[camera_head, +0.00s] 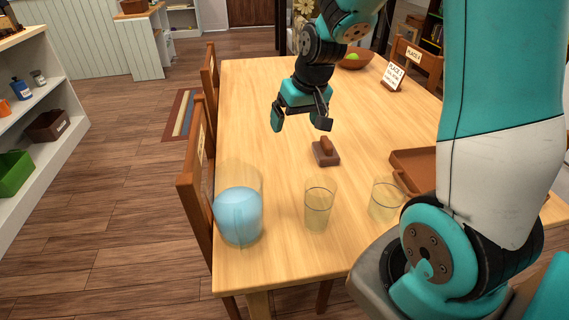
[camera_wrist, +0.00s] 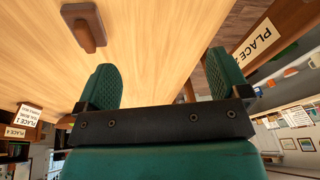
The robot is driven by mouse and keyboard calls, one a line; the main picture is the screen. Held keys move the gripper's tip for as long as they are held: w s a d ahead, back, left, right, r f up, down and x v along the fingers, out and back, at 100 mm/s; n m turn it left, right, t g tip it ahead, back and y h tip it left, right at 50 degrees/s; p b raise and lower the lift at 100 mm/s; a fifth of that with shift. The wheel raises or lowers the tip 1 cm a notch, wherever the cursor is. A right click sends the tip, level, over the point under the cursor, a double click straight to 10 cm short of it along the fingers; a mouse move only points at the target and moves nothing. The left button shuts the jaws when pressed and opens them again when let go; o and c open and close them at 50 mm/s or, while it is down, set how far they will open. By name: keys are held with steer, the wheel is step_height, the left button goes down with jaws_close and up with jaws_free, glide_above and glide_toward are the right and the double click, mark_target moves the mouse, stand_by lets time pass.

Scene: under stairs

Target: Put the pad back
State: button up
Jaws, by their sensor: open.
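The pad (camera_head: 326,154), a small brown block with a raised handle, lies on the wooden table (camera_head: 260,90) around its middle. In the wrist view the pad (camera_wrist: 84,27) shows at the upper left, outside the space between the fingers. My gripper (camera_head: 301,122) is open and empty above the table, beyond the pad and a little to its left in the head view. Its two green fingers stand wide apart in the wrist view (camera_wrist: 163,72), touching nothing that I can see.
A pitcher with blue liquid (camera_head: 238,215) and two clear glasses (camera_head: 319,205) (camera_head: 385,199) stand near the front. A brown tray (camera_head: 412,160) lies at the right, partly behind my arm. A place sign (camera_head: 394,76) and bowl (camera_head: 355,60) stand farther back. Chairs line the left side.

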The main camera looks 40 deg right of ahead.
steer(key=s+a+r+n+g+y, duration=0.1)
steer(key=s+a+r+n, duration=0.3)
steer(key=s+a, duration=0.6)
steer(key=s+a+r+n+g+y, duration=0.2)
steer(key=s+a+r+n, duration=0.2)
steer(key=s+a, duration=0.6)
steer(key=shift+s+a+r+n, duration=0.2)
steer(key=shift+s+a+n, duration=0.2)
steer(key=shift+a+n, duration=0.2)
